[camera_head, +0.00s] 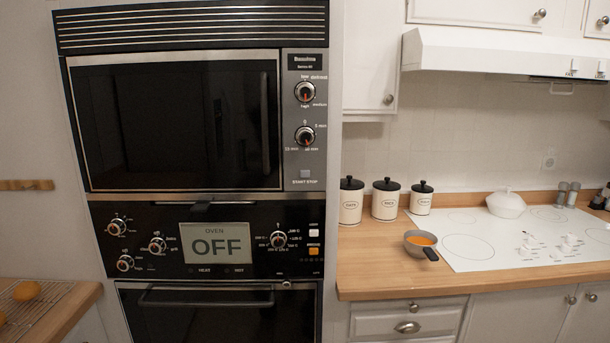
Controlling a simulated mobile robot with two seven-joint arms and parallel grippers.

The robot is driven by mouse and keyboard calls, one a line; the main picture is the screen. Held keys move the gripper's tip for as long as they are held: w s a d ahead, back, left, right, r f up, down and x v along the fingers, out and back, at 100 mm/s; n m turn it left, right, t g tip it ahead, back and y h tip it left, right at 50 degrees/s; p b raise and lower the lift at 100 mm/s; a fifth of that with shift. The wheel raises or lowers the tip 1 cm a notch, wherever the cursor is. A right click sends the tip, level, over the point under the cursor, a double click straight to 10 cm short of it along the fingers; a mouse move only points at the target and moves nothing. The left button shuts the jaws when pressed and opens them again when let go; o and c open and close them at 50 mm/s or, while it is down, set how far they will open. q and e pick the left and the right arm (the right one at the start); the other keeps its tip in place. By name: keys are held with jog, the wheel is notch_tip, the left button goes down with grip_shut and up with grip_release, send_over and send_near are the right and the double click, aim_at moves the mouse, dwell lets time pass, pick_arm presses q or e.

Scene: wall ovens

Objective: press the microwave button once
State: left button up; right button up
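The microwave (180,125) is built into the wall unit at the upper left, with its dark glass door shut. Its control panel (305,150) is a grey strip to the right of the door, with two round knobs. The microwave button (305,174) is a small pale square low on this panel, above the words START STOP. Neither of my grippers shows in the head view. Nothing covers the button.
Below the microwave is an oven panel with knobs, an orange button (314,251) and an OFF display (216,246). A wooden counter (375,277) at the right holds a pan (421,243), canisters (386,200) and a white cooktop (480,240). The space before the microwave looks clear.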

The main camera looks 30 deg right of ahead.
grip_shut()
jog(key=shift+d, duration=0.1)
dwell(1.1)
